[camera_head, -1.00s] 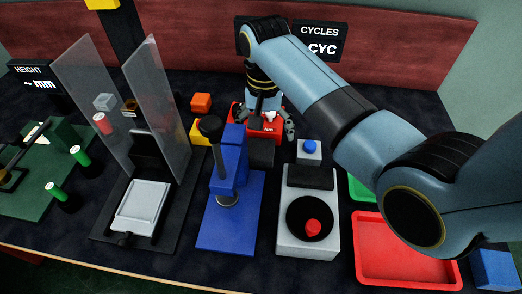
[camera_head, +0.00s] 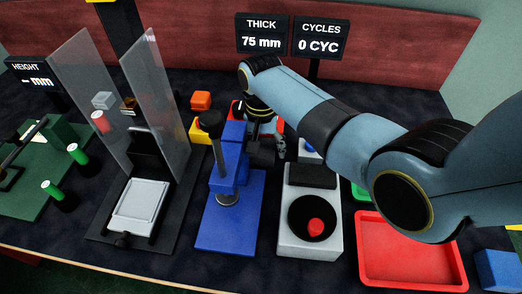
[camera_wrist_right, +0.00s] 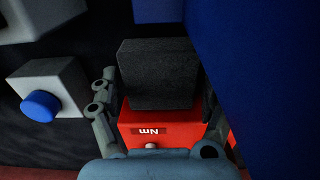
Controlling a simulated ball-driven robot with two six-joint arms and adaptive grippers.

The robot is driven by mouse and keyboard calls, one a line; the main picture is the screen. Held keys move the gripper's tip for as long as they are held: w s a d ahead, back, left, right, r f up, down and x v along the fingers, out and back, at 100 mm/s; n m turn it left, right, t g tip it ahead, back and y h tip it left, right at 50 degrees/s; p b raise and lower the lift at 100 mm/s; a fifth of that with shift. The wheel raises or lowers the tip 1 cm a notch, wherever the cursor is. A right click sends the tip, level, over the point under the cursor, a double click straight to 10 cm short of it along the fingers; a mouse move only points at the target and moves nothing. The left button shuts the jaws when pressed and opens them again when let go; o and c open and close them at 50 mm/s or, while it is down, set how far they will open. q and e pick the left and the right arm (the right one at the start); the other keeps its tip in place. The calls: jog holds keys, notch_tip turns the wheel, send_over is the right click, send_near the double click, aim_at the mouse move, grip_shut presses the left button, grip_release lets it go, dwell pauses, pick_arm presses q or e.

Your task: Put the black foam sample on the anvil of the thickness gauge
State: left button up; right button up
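The black foam sample (camera_head: 262,152) stands just right of the blue thickness gauge (camera_head: 231,176). The gauge has a black knob on top and a round silver anvil (camera_head: 228,199) over its blue base. Its display (camera_head: 262,35) reads THICK 75 mm. In the right wrist view the foam block (camera_wrist_right: 160,72) lies between the fingers of my right gripper (camera_wrist_right: 158,95). A small gap shows at the left finger; the right finger is dark and partly hidden beside the block. My right gripper (camera_head: 268,137) looks open around the foam. My left gripper is not in view.
A red box marked Nm (camera_wrist_right: 165,128) is close by the foam. A grey unit (camera_head: 308,245) with a red button stands right of the gauge, with a red tray (camera_head: 365,270) beyond. Clear upright panels (camera_head: 160,100) stand to the left.

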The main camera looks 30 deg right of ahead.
jog(key=c, duration=0.5)
jog(key=shift+r, duration=0.1)
jog(key=shift+c, duration=0.2)
